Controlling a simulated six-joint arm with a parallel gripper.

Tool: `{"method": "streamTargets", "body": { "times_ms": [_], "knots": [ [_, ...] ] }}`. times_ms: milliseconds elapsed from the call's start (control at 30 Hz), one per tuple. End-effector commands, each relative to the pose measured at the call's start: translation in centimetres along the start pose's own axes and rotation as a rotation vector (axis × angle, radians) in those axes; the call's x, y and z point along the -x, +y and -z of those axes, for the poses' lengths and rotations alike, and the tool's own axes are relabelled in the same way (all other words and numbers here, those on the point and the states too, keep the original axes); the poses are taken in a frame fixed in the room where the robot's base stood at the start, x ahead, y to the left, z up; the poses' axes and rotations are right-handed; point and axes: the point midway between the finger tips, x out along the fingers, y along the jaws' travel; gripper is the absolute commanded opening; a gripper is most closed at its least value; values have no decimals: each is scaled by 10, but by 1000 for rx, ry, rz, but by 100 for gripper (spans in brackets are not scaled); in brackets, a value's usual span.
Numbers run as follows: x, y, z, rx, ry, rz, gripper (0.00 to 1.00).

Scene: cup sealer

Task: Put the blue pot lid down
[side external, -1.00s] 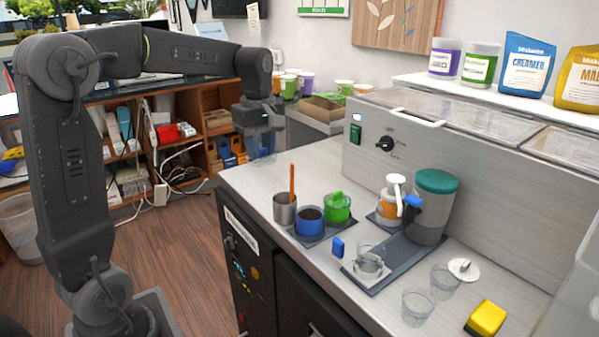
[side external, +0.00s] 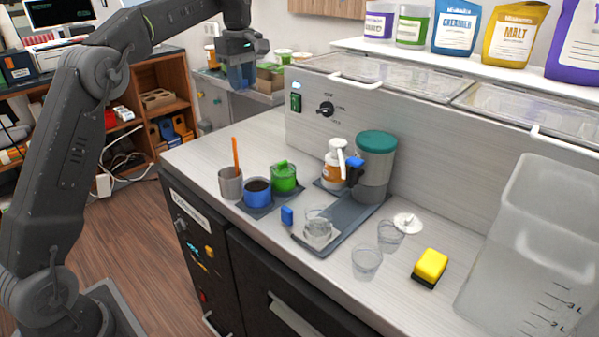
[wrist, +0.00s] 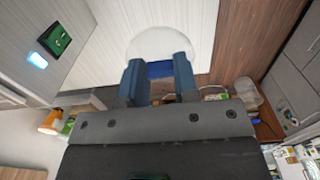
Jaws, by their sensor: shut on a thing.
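My gripper (side external: 240,84) is high above the back left part of the counter. In the wrist view, my gripper (wrist: 158,72) is shut on the blue knob of the blue pot lid (wrist: 158,69). The lid's clear, round disc shows beyond the fingers; in the side view it is too small to make out. The blue pot (side external: 257,194) stands uncovered on a dark mat, with dark contents. My gripper is up and slightly left of it, well clear. The green pot (side external: 284,179), beside it, has a green knob on top.
A metal cup (side external: 230,184) with an orange stick stands left of the pots. The counter's front left is bare.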

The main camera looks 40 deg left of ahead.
Motion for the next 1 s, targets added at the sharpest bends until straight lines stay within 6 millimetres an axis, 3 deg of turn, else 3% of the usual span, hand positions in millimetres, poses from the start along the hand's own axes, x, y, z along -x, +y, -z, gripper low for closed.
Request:
{"method": "streamTargets", "body": {
  "times_ms": [333,633,1000],
  "knots": [
    [-10,25,0,-1,0,-1,6],
    [-36,22,0,0,-1,1,6],
    [-98,23,0,0,-1,2,6]
  ]
}}
